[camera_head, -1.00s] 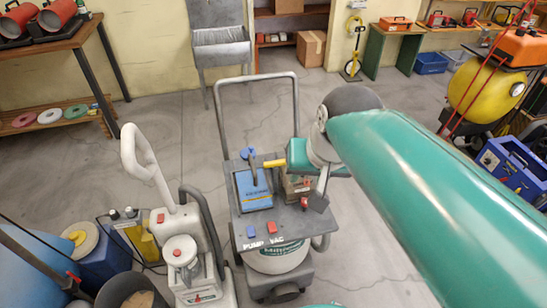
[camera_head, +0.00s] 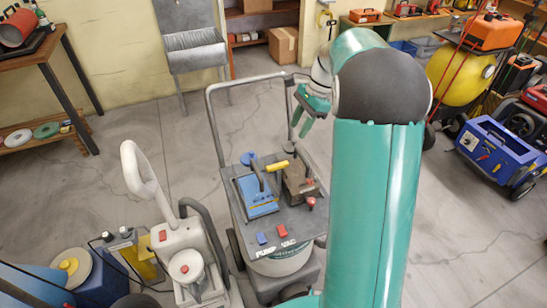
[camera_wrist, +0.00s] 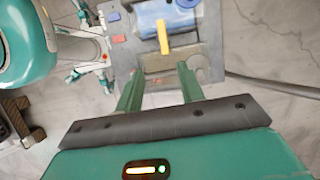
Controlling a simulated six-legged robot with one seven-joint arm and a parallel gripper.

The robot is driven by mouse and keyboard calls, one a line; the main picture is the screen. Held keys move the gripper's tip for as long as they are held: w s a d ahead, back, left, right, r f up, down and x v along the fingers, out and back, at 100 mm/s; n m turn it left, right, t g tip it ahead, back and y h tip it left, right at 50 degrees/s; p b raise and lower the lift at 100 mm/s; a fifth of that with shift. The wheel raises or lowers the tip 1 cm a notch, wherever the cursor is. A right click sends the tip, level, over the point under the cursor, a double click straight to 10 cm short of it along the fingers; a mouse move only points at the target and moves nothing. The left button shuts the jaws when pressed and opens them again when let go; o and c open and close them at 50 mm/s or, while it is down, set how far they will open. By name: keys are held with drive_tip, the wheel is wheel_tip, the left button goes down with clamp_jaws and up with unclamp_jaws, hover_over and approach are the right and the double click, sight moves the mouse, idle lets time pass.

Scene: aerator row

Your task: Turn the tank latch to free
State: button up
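The cart marked PUMP VAC has a grey top panel (camera_head: 292,232) in the head view. A yellow-handled lever (camera_head: 277,166) lies across the panel's far part, beside a brownish block (camera_head: 298,184). It also shows in the wrist view (camera_wrist: 163,37). I cannot tell for certain that this lever is the tank latch. A red knob (camera_head: 311,203) stands at the panel's right edge. My gripper (camera_head: 301,125) is above and behind the panel's far right side.
A blue box (camera_head: 261,207) with a dark handle sits on the panel's left, near a blue knob (camera_head: 248,158). The cart's push bar (camera_head: 249,83) rises behind the panel. A white-handled machine (camera_head: 185,245) stands close on the left.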

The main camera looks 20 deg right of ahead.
drive_tip(key=a, duration=0.1)
approach(278, 164)
drive_tip(key=x, duration=0.8)
drive_tip(key=shift+s, duration=0.1)
drive_tip(key=shift+c, duration=0.2)
clamp_jaws()
